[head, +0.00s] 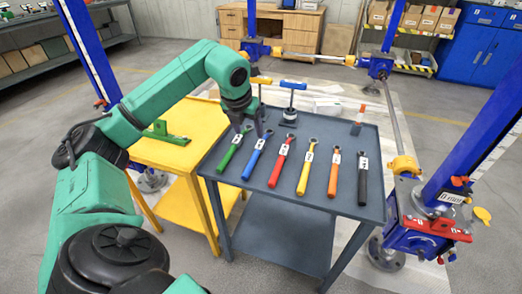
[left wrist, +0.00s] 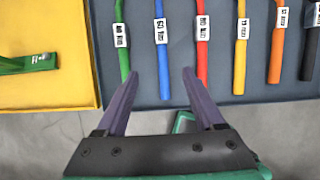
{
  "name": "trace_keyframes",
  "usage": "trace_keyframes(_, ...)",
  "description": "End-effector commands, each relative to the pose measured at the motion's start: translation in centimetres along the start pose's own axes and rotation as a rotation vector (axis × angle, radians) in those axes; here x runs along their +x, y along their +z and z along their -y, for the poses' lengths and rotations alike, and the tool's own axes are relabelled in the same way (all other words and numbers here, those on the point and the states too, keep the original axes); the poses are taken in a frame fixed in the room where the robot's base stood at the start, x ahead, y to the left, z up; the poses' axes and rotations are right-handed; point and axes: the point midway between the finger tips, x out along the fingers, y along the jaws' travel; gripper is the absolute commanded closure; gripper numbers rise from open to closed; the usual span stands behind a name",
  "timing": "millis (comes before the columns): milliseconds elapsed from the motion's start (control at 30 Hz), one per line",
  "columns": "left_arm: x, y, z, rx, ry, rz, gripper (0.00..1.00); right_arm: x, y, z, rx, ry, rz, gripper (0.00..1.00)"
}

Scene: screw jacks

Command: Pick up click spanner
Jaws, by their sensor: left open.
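Several click spanners lie side by side on the grey table (head: 225,190), each with a white label: green (head: 229,156), blue (head: 254,162), red (head: 279,168), yellow (head: 304,177), orange (head: 333,180) and black (head: 362,185). The labels are too small to read surely. My left gripper (head: 249,130) is open and empty above the table, near the heads of the green and blue spanners. In the left wrist view its fingertips (left wrist: 160,75) are apart, with the blue handle (left wrist: 163,60) between them. The green handle (left wrist: 121,50) is beside the left finger, the red handle (left wrist: 203,60) beside the right. My right gripper is out of view.
A yellow table (head: 165,150) with a green part (head: 166,133) stands to the left. A blue T-handled tool (head: 291,100) and an orange-topped item (head: 359,120) stand at the table's back. Blue screw-jack columns surround the table; a red-and-blue jack base (head: 425,225) stands close on the right.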

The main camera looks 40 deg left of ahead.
Motion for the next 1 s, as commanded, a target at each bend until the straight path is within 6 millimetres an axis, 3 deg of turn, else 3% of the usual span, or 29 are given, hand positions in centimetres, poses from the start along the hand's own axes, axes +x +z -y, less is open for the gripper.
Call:
trace_keyframes(200, 5.8, -0.2, 0.3, 0.005, -0.005, -0.007, 0.3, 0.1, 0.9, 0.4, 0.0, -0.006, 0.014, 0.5)
trace_keyframes(600, 12.5, 0.0, 0.4, 0.007, -0.009, -0.005, 0.3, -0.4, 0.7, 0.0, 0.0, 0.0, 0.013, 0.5)
trace_keyframes(700, 13.6, 0.0, 0.4, 0.007, -0.007, -0.003, 0.3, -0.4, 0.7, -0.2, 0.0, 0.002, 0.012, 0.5)
trace_keyframes(867, 13.6, 0.0, 0.4, 0.009, -0.007, -0.002, 0.3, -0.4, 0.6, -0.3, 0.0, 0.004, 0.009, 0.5)
trace_keyframes(900, 13.6, 0.0, 0.4, 0.009, -0.007, -0.002, 0.34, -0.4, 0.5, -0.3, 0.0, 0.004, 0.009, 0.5)
trace_keyframes(1000, 13.6, 0.0, 0.4, 0.009, -0.008, -0.002, 0.72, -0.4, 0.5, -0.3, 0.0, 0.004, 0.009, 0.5)
